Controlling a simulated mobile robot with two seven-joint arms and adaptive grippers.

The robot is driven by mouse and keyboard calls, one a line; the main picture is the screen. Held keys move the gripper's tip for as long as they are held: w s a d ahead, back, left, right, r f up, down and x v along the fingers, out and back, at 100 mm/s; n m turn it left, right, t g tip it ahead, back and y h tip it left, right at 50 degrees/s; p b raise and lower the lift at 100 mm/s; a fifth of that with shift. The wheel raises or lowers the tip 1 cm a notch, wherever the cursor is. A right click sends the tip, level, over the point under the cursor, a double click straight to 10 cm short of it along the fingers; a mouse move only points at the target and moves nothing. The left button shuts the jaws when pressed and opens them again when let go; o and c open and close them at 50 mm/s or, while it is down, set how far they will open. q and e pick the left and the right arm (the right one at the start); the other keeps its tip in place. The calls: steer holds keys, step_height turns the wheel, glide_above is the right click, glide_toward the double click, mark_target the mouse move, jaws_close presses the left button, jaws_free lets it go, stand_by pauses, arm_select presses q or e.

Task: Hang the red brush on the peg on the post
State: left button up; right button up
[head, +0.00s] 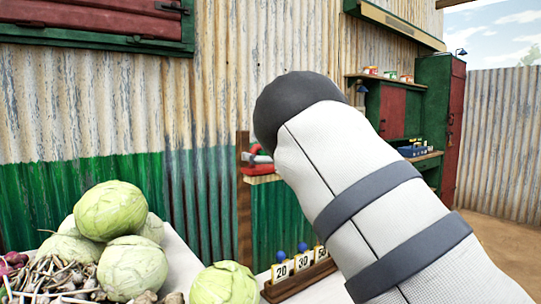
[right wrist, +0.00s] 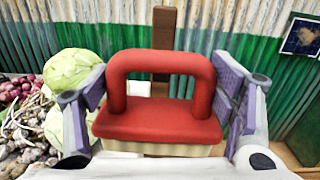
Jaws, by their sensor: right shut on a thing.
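The red brush (right wrist: 157,122), with a looped handle and pale bristles below, is held between the purple-padded fingers of my right gripper (right wrist: 162,88) in the right wrist view. The brush is level, bristles down. In the head view the brush (head: 262,158) shows just left of my right arm, which hides most of the gripper. The brown wooden post (right wrist: 164,42) stands behind the brush, against the corrugated wall; it also shows in the head view (head: 243,215). I cannot make out the peg; brush or arm may cover it. My left gripper is not in view.
Cabbages (head: 132,267) and garlic heads lie on a pale table at the left. Number cards (head: 282,271) with blue balls stand on a wooden rack below the brush. A green and red cabinet (head: 437,110) stands at the back right.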

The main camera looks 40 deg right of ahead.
steer(key=shift+w+d+f, duration=0.1)
steer(key=shift+w, duration=0.8)
steer(key=shift+w+d+f, duration=0.1)
steer(key=shift+w, duration=0.75)
steer(key=shift+w+f, duration=0.15)
steer(key=shift+w, duration=0.3)
steer(key=shift+w+f+b, duration=0.15)
steer(key=shift+w+b, duration=0.4)
steer(key=shift+w, duration=0.05)
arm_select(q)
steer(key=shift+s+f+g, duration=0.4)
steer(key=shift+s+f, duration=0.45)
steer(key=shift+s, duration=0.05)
arm_select(e)
steer(key=shift+w+d+f, duration=0.15)
steer(key=shift+w, duration=0.35)
steer(key=o, duration=1.4)
